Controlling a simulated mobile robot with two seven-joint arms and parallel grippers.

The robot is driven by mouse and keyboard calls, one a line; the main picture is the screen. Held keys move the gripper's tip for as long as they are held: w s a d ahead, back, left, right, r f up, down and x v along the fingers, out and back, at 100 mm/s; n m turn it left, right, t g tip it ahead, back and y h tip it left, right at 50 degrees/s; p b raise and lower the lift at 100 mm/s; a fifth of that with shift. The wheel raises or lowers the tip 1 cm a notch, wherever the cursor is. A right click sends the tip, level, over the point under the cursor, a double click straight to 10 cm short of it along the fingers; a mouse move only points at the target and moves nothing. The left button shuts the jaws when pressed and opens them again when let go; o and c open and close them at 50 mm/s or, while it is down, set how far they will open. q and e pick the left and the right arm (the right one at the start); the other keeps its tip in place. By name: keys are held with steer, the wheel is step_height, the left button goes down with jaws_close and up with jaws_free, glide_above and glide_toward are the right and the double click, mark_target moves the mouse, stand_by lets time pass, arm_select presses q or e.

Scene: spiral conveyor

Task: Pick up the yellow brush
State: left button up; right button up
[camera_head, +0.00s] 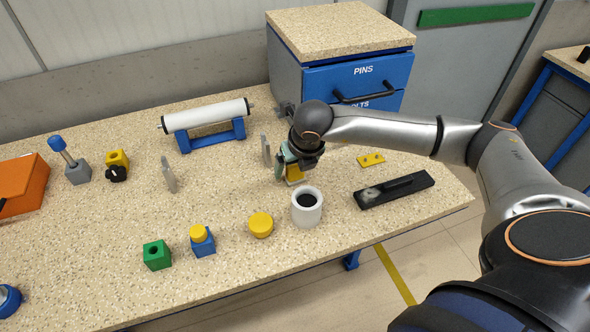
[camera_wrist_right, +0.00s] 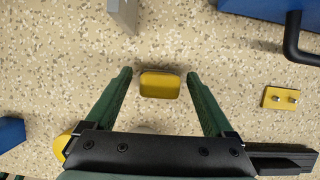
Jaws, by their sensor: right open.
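The yellow brush (camera_head: 295,174) appears as a small yellow block on the speckled worktop, partly hidden by my right gripper (camera_head: 285,170) in the head view. In the right wrist view the yellow brush (camera_wrist_right: 160,85) shows as a rounded rectangle between the two green fingers of my right gripper (camera_wrist_right: 160,78). The fingers are apart, with a gap on each side of it. Its lower part and any bristles cannot be made out. My left gripper is not in view.
A white cup (camera_head: 307,208) stands close in front of my right gripper, with a yellow round piece (camera_head: 261,225) to its left. A black tray (camera_head: 417,183) and a yellow plate (camera_head: 370,160) lie to the right. A drawer cabinet (camera_head: 348,75) stands behind.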

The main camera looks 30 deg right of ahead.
jaws_close()
stand_by(0.6)
